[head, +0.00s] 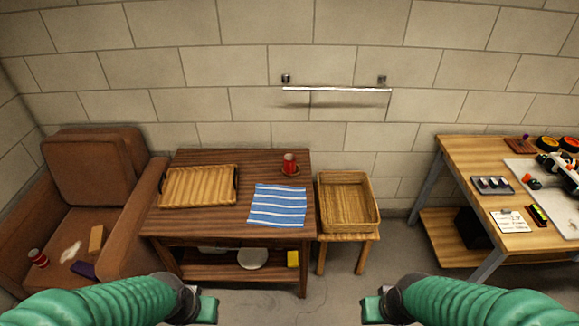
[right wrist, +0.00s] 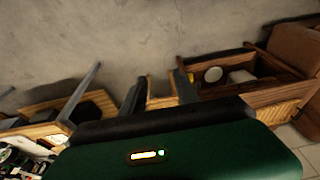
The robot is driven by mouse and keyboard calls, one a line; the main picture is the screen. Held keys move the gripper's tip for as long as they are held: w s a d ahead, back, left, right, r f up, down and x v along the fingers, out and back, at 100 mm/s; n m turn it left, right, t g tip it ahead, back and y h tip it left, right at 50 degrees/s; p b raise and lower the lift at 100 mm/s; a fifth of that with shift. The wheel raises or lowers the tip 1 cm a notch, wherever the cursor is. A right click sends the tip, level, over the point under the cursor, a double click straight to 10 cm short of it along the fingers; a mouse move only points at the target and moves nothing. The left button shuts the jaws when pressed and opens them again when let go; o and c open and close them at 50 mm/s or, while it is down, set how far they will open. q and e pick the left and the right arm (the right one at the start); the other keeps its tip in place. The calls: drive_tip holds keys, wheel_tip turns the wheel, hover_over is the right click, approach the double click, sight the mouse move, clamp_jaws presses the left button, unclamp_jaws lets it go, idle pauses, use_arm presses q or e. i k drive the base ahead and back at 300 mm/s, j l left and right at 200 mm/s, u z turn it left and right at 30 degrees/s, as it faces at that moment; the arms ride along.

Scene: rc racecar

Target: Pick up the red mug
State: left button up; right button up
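The red mug (head: 289,163) stands upright on a small brown coaster or saucer (head: 290,172) at the back right of the dark wooden table (head: 222,222) in the head view. My left gripper (head: 206,309) is at the bottom of the head view, well in front of the table and low. My right gripper (head: 373,309) is at the bottom, right of centre. Both are far from the mug and hold nothing visible. Their finger gaps do not show clearly. The right wrist view shows floor and furniture undersides, not the mug.
A wooden tray (head: 199,186) and a blue striped cloth (head: 277,205) lie on the table, left of and in front of the mug. A basket (head: 348,202) sits on a stool to the right. A brown armchair (head: 88,180) stands left, a cluttered workbench (head: 470,165) right.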

sight(290, 158)
drive_tip(key=i+u, duration=0.15)
drive_tip(key=i, duration=0.45)
drive_tip(key=i+l+u, duration=0.1)
drive_tip(key=i, duration=0.5)
drive_tip(key=i+l+u, duration=0.15)
drive_tip(key=i, duration=0.45)
drive_tip(key=l, duration=0.1)
